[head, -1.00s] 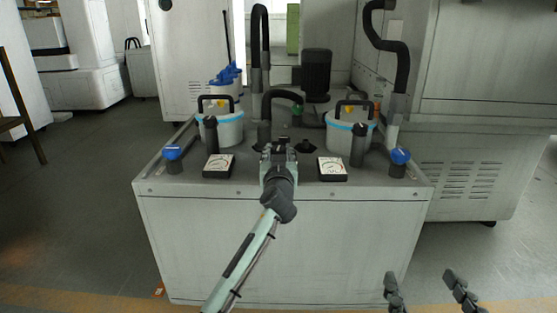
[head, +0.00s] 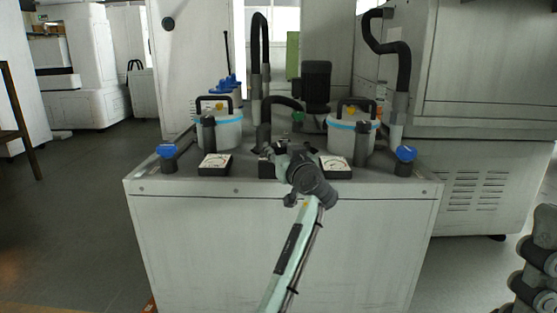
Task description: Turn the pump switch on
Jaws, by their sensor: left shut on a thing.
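My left gripper (head: 276,154) reaches over the front of the grey pump cabinet (head: 240,235), between two square white-faced gauges. It is shut on the pump switch, which is mostly hidden by the fingers. A small dark housing (head: 267,169) shows just below and left of the fingers. The switch's setting cannot be seen. Part of my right gripper (head: 535,265) shows large at the lower right edge, away from the cabinet; its opening cannot be made out.
A left gauge (head: 215,164) and a right gauge (head: 336,167) flank the gripper. Blue-capped valves (head: 166,151) (head: 405,154) stand at the outer corners. Two lidded filter canisters (head: 228,130) (head: 341,135), black hoses (head: 261,45) and a dark motor (head: 316,82) stand behind. Floor at left is clear.

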